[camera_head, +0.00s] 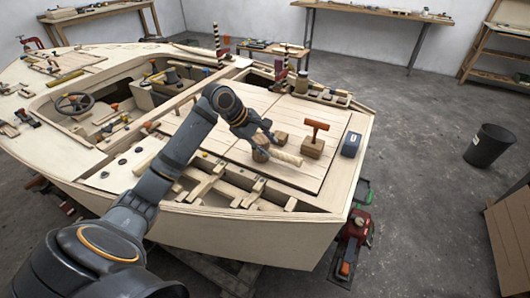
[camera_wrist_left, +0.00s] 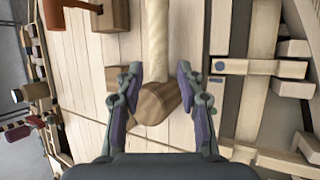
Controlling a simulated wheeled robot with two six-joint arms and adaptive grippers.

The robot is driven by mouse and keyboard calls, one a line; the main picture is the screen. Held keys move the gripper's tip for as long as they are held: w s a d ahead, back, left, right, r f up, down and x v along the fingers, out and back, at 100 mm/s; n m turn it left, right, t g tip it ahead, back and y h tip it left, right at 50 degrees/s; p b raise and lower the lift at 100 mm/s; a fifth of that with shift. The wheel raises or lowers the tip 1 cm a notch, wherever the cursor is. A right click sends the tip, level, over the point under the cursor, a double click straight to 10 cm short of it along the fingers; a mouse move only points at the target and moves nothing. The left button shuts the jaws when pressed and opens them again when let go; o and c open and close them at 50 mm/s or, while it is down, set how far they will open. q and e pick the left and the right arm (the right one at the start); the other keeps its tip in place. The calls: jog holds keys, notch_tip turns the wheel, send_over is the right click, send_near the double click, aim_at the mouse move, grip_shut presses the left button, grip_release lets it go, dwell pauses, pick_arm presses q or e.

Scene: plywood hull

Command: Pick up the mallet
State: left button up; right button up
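The mallet lies on the plywood deck (camera_head: 245,158), with a brown wooden head (camera_head: 261,154) and a pale, thick handle (camera_head: 286,158) pointing right in the head view. In the left wrist view its head (camera_wrist_left: 157,104) is between the fingers and its handle (camera_wrist_left: 157,45) runs up the picture. My left gripper (camera_wrist_left: 159,70) is open, one finger on each side of the mallet, with gaps visible beside it. In the head view my left gripper (camera_head: 261,141) is over the head end and partly hides it. My right gripper is not in view.
A small wooden block (camera_head: 281,137) is close beside the mallet. A block with an orange T-shaped handle (camera_head: 316,128) and a blue box (camera_head: 351,145) stand farther right. Open framing (camera_head: 215,184) lies along the near edge. Bare deck (camera_head: 300,112) shows beyond the block.

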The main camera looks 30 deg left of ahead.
aim_at(278, 154)
pick_arm(q)
jog(key=x, duration=0.8)
jog(key=shift+w+d+f+b, duration=0.1)
jog(key=shift+w+b, duration=0.15)
jog(key=shift+b, duration=0.05)
jog(key=shift+s, duration=0.1)
grip_shut()
